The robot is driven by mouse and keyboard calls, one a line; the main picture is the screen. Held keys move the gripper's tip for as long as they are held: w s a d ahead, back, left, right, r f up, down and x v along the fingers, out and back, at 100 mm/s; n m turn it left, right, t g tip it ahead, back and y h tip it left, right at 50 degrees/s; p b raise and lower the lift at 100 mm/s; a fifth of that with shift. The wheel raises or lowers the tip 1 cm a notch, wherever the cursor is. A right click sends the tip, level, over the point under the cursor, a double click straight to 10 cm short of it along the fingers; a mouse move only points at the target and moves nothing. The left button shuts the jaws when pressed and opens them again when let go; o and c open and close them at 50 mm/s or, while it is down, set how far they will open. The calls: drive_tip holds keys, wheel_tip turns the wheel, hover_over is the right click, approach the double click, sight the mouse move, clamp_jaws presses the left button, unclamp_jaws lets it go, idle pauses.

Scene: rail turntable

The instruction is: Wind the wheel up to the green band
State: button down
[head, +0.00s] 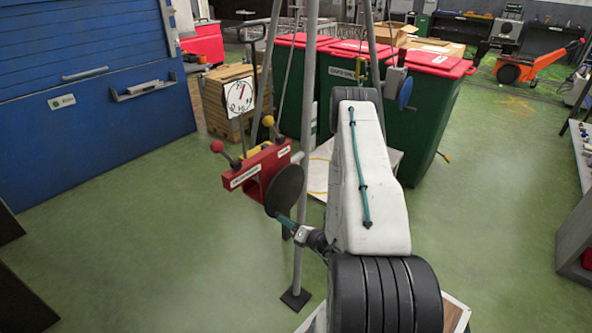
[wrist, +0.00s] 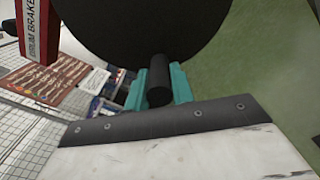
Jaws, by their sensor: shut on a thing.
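The wheel is a dark round disc (head: 287,188) on the right side of a red lever box (head: 257,172). It fills the top of the wrist view (wrist: 145,25). A short black crank knob (wrist: 158,92) stands out from its face. My gripper (head: 279,216) is at the disc's lower edge, its teal fingers shut on the knob, one on each side in the wrist view (wrist: 158,80). A white dial (head: 240,97) with black marks and a red pointer, which points up, hangs above the box. I cannot make out a green band on it.
The box carries a red-knobbed lever (head: 217,147) and a yellow-knobbed lever (head: 268,121). A grey post (head: 299,240) stands close beside the wheel. Green bins (head: 415,130) with red lids stand behind my arm.

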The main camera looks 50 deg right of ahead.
drive_tip(key=shift+a+r, duration=0.1)
drive_tip(key=shift+a, duration=0.1)
drive_tip(key=r+m, duration=0.1)
drive_tip(key=a+r+m, duration=0.1)
drive_tip(key=m, duration=0.1)
drive_tip(key=shift+a, duration=0.15)
drive_tip(key=c, duration=1)
unclamp_jaws()
drive_tip(key=shift+s, duration=0.1)
drive_tip(key=shift+s, duration=0.1)
drive_tip(key=s, duration=0.7)
drive_tip(key=shift+s+d, duration=0.35)
drive_tip(key=shift+s, duration=0.05)
